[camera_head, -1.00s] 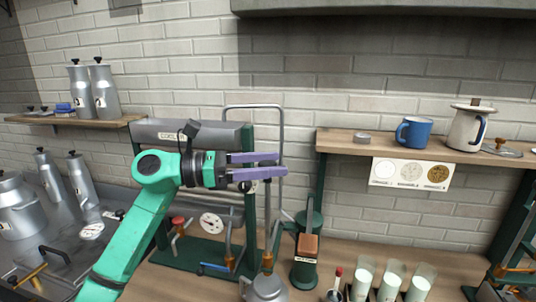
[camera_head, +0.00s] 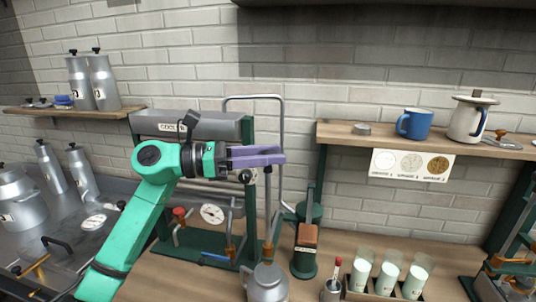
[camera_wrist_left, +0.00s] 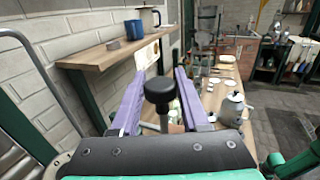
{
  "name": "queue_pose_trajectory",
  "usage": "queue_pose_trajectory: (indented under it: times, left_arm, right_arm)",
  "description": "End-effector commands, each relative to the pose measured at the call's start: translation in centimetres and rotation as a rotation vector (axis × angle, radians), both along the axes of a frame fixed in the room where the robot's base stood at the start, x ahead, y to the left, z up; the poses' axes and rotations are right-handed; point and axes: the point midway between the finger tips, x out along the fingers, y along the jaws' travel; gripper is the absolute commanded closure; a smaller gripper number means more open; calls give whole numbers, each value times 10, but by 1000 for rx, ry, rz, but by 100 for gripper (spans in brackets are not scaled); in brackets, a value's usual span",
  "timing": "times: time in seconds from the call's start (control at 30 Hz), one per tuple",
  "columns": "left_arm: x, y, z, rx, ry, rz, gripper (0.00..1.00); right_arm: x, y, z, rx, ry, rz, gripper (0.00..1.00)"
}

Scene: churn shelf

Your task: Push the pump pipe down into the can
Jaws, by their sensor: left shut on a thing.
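My left gripper (camera_head: 270,157) has purple fingers closed around the upper part of a thin upright metal pipe (camera_head: 268,205), which looks like the pump pipe. The fingers hide its top. In the left wrist view, a black round knob (camera_wrist_left: 160,90) on a thin stem shows between the fingers (camera_wrist_left: 160,78). A small grey metal can (camera_head: 267,286) stands on the bench below, near the bottom edge of the head view. I cannot tell whether the pipe's lower end is inside a can.
A bent metal tube (camera_head: 255,97) rises behind my left gripper beside the cooler (camera_head: 190,126). A green stand (camera_head: 304,262) and a rack with several white glasses (camera_head: 388,273) are to the right. A wall shelf (camera_head: 425,144) holds a blue mug (camera_head: 415,123).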

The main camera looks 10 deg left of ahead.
Motion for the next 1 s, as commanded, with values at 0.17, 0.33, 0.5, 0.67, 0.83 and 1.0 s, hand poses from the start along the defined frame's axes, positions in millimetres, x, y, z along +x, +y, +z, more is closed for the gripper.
queue_pose_trajectory:
  times: [0.17,0.33,0.5,0.67,0.83,1.0]
  left_arm:
    - [0,0,0,0,0,1,100]
    - [0,0,0,0,-1,1,100]
    - [0,0,0,0,-1,1,100]
    - [0,0,0,-1,-1,1,100]
    - [0,0,0,-1,-1,1,100]
    - [0,0,-7,-1,-1,1,100]
  right_arm:
    - [0,0,0,0,0,0,48]
    - [0,0,0,0,0,0,48]
    - [0,0,0,0,-1,1,48]
    - [0,0,0,0,-1,1,48]
    - [1,0,0,0,-1,1,48]
    - [1,0,-7,0,-1,0,48]
